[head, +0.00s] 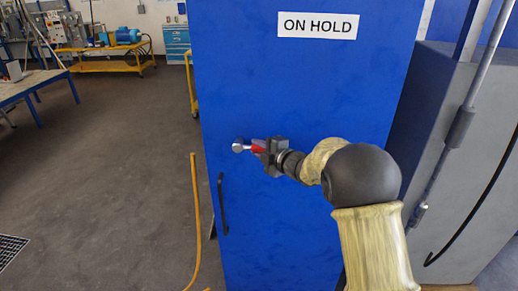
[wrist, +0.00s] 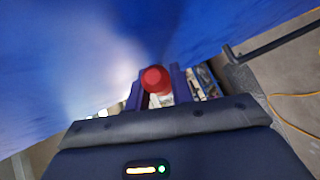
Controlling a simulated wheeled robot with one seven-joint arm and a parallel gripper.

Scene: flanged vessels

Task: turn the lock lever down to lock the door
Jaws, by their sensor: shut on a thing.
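The blue door (head: 290,90) fills the middle of the head view. The lock lever (head: 258,146) has a red grip and a silver round hub at its left end. It lies about level, pointing right from the hub. My gripper (head: 266,150) is shut on the red grip, and its fingers hide part of it. In the wrist view the red lever end (wrist: 156,79) shows between the two fingers of my gripper (wrist: 160,88), close to the blue door face. The rest of the lever is mostly hidden there.
A black door handle (head: 222,204) is below and left of the lever. An "ON HOLD" sign (head: 317,25) is higher on the door. A grey cabinet (head: 455,150) is close on the right. The floor at left is open.

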